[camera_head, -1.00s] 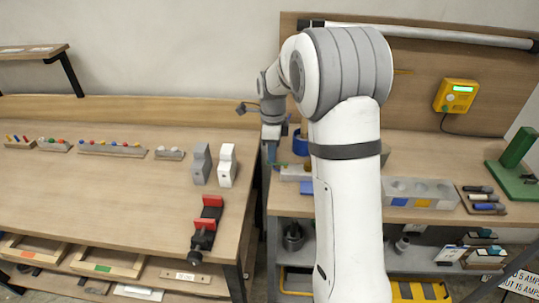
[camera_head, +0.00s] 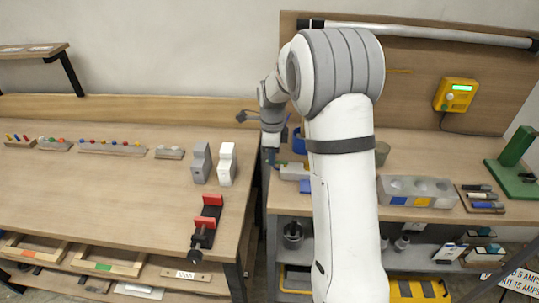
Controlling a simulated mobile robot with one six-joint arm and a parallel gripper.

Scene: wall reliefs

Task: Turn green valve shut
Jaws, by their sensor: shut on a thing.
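My gripper (camera_head: 271,157) points down at the left edge of the right-hand bench, partly hidden by my own wrist. It is small in view and shut on what appears to be the green valve (camera_head: 283,163), of which only a thin green bit shows beside the fingers. A light grey block (camera_head: 294,172) sits just right of the fingertips, seemingly under the valve. The handle's exact angle is too small to tell.
A blue ring-shaped thing (camera_head: 299,141) stands behind the grey block. A grey block with round holes (camera_head: 417,190) lies right of my arm. A red and black vise (camera_head: 207,219) and two upright blocks (camera_head: 227,165) stand on the left bench. A gap separates the benches.

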